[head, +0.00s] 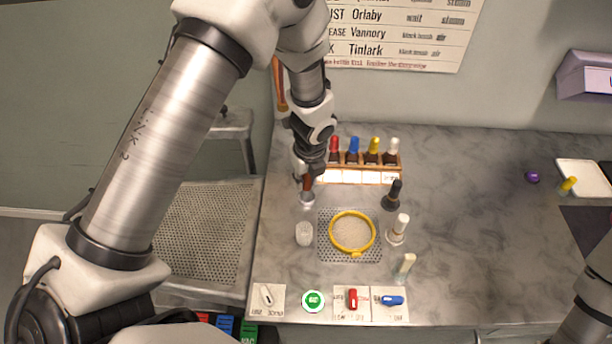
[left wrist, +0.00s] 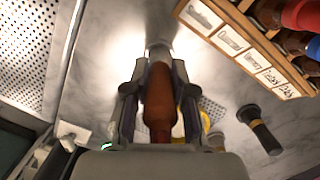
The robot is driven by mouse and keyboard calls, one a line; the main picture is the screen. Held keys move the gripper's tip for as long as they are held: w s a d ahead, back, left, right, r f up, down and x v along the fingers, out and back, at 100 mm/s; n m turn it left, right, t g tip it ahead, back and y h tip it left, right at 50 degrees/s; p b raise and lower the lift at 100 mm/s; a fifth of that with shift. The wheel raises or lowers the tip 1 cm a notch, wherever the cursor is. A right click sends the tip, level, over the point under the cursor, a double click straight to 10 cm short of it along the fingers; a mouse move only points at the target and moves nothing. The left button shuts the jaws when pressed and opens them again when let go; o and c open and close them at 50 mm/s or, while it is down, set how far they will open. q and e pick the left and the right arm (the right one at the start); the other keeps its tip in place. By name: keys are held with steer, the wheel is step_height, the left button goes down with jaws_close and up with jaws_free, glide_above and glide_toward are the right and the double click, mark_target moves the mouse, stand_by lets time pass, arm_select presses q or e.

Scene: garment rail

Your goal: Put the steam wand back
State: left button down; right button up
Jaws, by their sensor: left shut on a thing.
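My right gripper is out of the frames; only part of my right arm shows at lower right.
A wooden rack (head: 398,176) of brown bottles stands behind right. A yellow hoop (head: 333,243) lies on a perforated plate (head: 325,255), with a clear cup (head: 304,234) left of it. Switches line the front; the right counter is mostly clear.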

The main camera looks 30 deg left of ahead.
arm_select(q)
steer(key=shift+f, duration=0.3)
stand_by(0.5)
steer(key=c, duration=0.6)
jaws_free()
steer(key=shift+o, duration=0.2)
steer(key=shift+r, duration=0.1)
step_height(320, 180, up, 7)
steer(key=p, duration=0.8)
steer(key=shift+r+p, duration=0.2)
steer(key=shift+p, duration=0.2)
steer(key=shift+f, duration=0.1)
